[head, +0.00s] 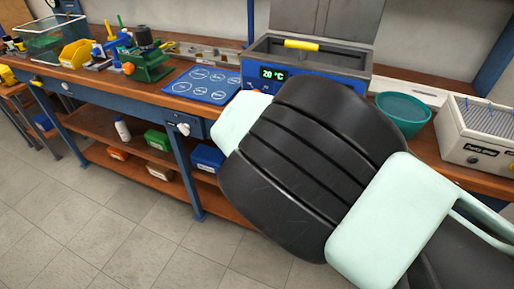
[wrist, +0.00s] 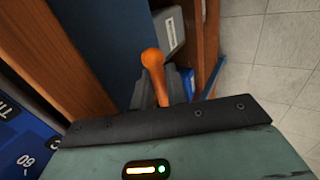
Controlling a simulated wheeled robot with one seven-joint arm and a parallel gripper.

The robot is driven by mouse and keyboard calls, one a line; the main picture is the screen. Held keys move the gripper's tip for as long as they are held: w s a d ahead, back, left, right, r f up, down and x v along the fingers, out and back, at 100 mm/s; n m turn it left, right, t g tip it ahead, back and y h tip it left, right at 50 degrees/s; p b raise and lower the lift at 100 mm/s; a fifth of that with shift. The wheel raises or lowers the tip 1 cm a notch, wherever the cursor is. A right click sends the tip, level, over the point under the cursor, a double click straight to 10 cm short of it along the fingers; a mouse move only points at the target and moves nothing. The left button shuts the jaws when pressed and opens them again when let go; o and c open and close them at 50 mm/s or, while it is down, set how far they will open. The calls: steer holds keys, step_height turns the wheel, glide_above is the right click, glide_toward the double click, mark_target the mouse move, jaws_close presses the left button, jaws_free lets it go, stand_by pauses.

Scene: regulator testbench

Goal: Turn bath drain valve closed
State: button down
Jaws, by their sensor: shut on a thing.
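The temperature bath (head: 330,85) stands on the bench in the head view, blue-fronted, with a display reading 20 °C. In the wrist view an orange lever with a rounded end (wrist: 154,62), which looks like the drain valve handle, sticks up between the dark fingers of my gripper (wrist: 165,88). My gripper is shut on this lever. The valve body and the lever's base are hidden behind the gripper's dark edge. In the head view my arm covers the bath's lower front, and neither the lever nor the fingertips show there.
The wooden bench edge (wrist: 58,50) runs close by on the left in the wrist view. A blue mat (head: 205,84) and a green stand (head: 150,66) lie left of the bath. A teal bowl (head: 402,112) stands on the right. The floor in front is clear.

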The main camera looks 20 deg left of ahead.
stand_by(0.4)
steer(key=c, duration=1.7)
jaws_free()
steer(key=shift+c, duration=0.2)
steer(key=p+v, duration=1)
steer(key=v, duration=0.7)
steer(key=shift+a+r, duration=0.15)
steer(key=shift+r, duration=0.05)
